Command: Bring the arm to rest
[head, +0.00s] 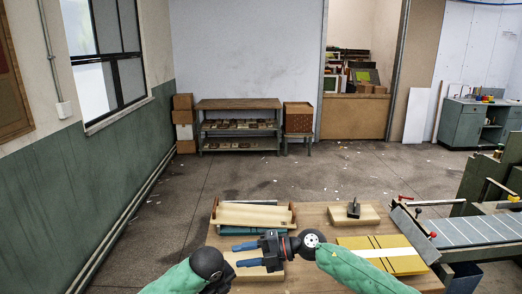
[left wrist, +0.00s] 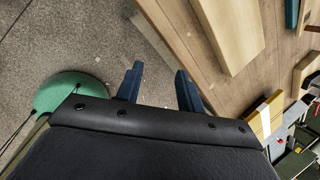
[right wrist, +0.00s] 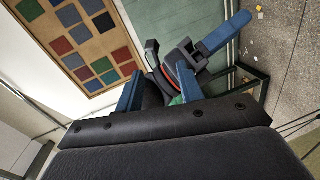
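My right gripper (head: 246,254) reaches over the wooden table in the head view, with its blue fingers pointing left. Its fingers stand apart in the right wrist view (right wrist: 158,88), with nothing held between them; part of my other gripper shows behind. My left arm comes in at the bottom left of the head view, where its gripper is mostly hidden by its own dark wrist. In the left wrist view, the left gripper's blue fingers (left wrist: 158,74) are apart and empty, over the floor beside the table edge.
The wooden table (head: 313,215) carries a pale board (head: 253,215), a block with a dark tool (head: 354,210) and a yellow stack with a white strip (head: 408,265). Open floor lies behind and left of the table.

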